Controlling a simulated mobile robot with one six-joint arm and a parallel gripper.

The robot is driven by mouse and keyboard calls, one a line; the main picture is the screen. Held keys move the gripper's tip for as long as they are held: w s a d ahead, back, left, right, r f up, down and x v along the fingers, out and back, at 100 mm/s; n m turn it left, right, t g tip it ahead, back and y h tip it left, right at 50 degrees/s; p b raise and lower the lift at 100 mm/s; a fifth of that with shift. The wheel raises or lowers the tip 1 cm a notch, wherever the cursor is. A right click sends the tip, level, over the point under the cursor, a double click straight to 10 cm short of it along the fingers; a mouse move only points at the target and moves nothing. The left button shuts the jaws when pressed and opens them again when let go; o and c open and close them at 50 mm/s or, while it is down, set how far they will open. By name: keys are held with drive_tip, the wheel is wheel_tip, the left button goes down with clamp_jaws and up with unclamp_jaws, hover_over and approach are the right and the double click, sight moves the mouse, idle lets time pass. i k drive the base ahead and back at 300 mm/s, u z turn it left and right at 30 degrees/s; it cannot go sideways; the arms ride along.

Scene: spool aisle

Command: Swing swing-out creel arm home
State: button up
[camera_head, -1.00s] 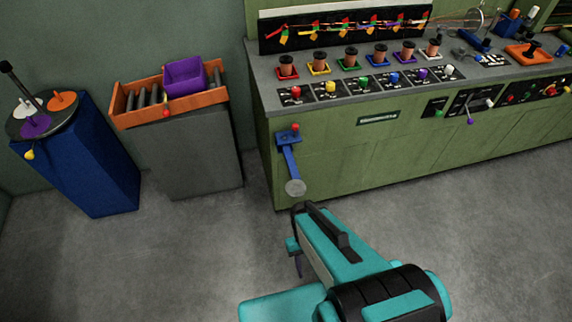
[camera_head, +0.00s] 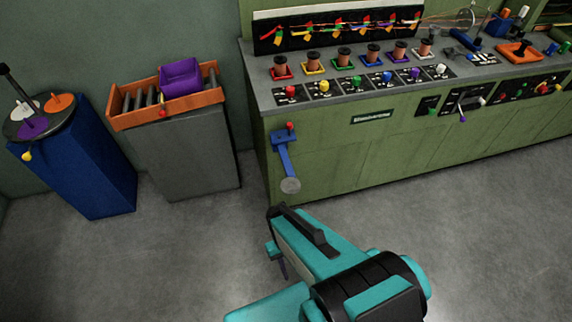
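The swing-out creel arm (camera_head: 286,160) is a blue bar on the left end of the green bench's front. It has a blue bracket with a red knob (camera_head: 291,126) at its top and a grey round disc (camera_head: 291,185) at its outer lower end. It sticks out from the bench front, down and slightly right in the picture. My gripper (camera_head: 282,269) shows only in part, beyond the teal arm link at the lower middle. It is below the disc in the picture and apart from it. Its fingers are mostly hidden, so its opening cannot be made out.
The green bench (camera_head: 400,150) carries several copper spools in coloured holders and a row of coloured knobs. A grey cabinet (camera_head: 195,160) with an orange roller tray (camera_head: 135,120) and purple bin (camera_head: 181,78) stands left. A blue pedestal (camera_head: 85,165) is farther left. The floor between is clear.

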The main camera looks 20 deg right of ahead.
sight(291, 185)
drive_tip(key=u, duration=1)
drive_tip(key=k, duration=1.4)
drive_tip(key=u, duration=0.4)
drive_tip(key=i, duration=1)
drive_tip(key=u, duration=0.1)
